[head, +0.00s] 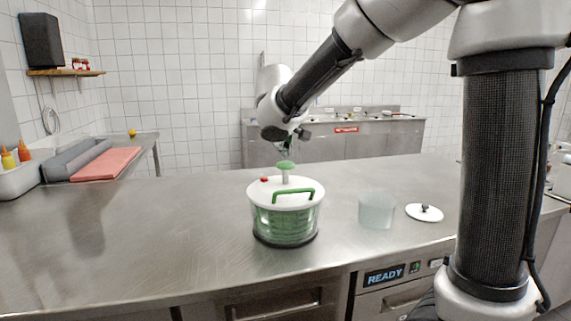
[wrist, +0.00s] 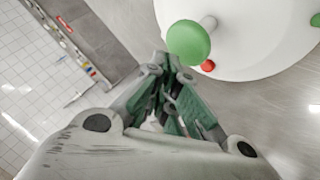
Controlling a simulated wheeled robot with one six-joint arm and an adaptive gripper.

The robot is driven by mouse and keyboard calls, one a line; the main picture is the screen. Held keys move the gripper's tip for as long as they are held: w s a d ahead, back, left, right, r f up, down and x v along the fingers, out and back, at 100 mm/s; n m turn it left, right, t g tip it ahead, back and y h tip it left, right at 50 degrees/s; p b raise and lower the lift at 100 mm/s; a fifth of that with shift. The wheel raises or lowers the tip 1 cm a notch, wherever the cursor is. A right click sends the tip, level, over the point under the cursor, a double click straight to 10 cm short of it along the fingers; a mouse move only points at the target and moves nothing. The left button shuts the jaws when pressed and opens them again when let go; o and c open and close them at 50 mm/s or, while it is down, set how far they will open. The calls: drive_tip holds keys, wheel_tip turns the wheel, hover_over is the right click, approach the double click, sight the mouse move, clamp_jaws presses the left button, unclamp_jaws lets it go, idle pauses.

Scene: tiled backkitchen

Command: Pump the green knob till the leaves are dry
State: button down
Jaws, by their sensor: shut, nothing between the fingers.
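A salad spinner (head: 286,222) with a clear body, green basket and white lid stands on the steel counter. Its green knob (head: 285,165) stands up on a pale stem above the lid; in the wrist view the knob (wrist: 188,42) is at top centre. A red button (head: 264,179) and a green handle (head: 293,194) are on the lid. Leaves inside cannot be told apart from the green basket. My gripper (head: 285,152) is shut and empty, just above the knob; its fingertips (wrist: 168,62) show beside the knob in the wrist view. I cannot tell whether they touch.
A translucent tub (head: 377,211) and a white lid with a dark knob (head: 424,212) lie right of the spinner. A red board (head: 106,163) and sauce bottles (head: 8,159) are at the left. A READY display (head: 384,275) is on the counter front. The counter left of the spinner is clear.

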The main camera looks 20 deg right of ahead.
sight(282, 162)
drive_tip(key=shift+f, duration=0.1)
drive_tip(key=shift+f, duration=0.35)
drive_tip(key=shift+f, duration=1.75)
idle(1.5)
drive_tip(key=shift+r, duration=2.2)
drive_tip(key=shift+r, duration=0.15)
drive_tip(key=shift+r, duration=2.35)
drive_tip(key=shift+r, duration=1.9)
